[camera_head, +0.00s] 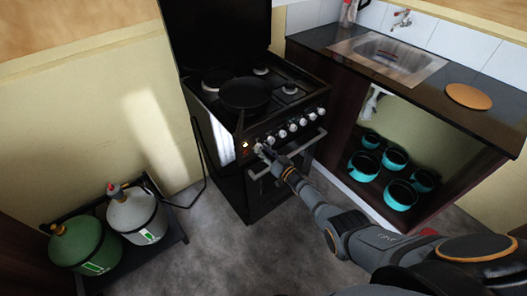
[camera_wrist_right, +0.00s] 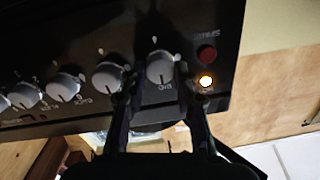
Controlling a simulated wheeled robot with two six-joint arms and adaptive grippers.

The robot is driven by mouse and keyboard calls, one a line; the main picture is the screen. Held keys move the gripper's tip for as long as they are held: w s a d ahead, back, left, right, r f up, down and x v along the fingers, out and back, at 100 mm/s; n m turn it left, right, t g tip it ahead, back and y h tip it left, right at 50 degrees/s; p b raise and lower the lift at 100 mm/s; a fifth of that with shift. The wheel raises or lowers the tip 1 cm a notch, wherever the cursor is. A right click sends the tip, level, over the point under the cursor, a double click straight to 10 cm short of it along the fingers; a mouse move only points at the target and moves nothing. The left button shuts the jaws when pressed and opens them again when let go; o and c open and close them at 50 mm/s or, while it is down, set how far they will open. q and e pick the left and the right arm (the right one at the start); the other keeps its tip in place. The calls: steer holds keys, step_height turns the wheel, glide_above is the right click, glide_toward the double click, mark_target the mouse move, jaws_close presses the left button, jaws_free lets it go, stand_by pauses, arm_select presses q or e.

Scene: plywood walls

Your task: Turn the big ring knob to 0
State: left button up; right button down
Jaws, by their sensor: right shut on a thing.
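The black stove (camera_head: 232,158) has a row of round silver-white knobs along its front. My right gripper (camera_head: 264,152) reaches the left end of this row in the head view. In the right wrist view my right gripper (camera_wrist_right: 156,72) has one finger on each side of the end knob (camera_wrist_right: 160,65), closest to the lit lamp, and is shut on it. Small lettering beside this knob seems to read "BIG". A short dark line shows on the knob's face; its exact setting is too small to tell. My left gripper is out of view.
An orange lamp (camera_wrist_right: 206,81) glows beside a red button (camera_wrist_right: 206,54). The neighbouring knob (camera_wrist_right: 107,76) stands close to one finger. A black pan (camera_head: 246,93) sits on the hob. An oven handle (camera_head: 292,152) runs below the knobs. Gas bottles (camera_head: 136,215) stand at left.

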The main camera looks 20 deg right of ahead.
steer(key=c, duration=1)
jaws_free()
steer(key=shift+s, duration=0.1)
steer(key=v, duration=1.2)
steer(key=shift+f, duration=0.1)
steer(key=s+d+f+m+g+h, duration=0.1)
steer(key=s+d+f+g+h, duration=0.25)
steer(key=s+f, duration=0.65)
steer(key=s+d+f+m+g+h, duration=0.3)
steer(key=s+f, duration=0.4)
steer(key=f, duration=0.7)
steer(key=s+a+f+n+g, duration=0.1)
steer(key=s+f+g, duration=0.3)
steer(key=s, duration=1)
steer(key=s+a+f+n+g+h, duration=0.1)
steer(key=s+f+g, duration=0.4)
steer(key=s, duration=0.9)
step_height(320, 180, down, 3)
steer(key=shift+s+a+f, duration=0.2)
steer(key=shift+s+a, duration=0.1)
steer(key=shift+a, duration=0.25)
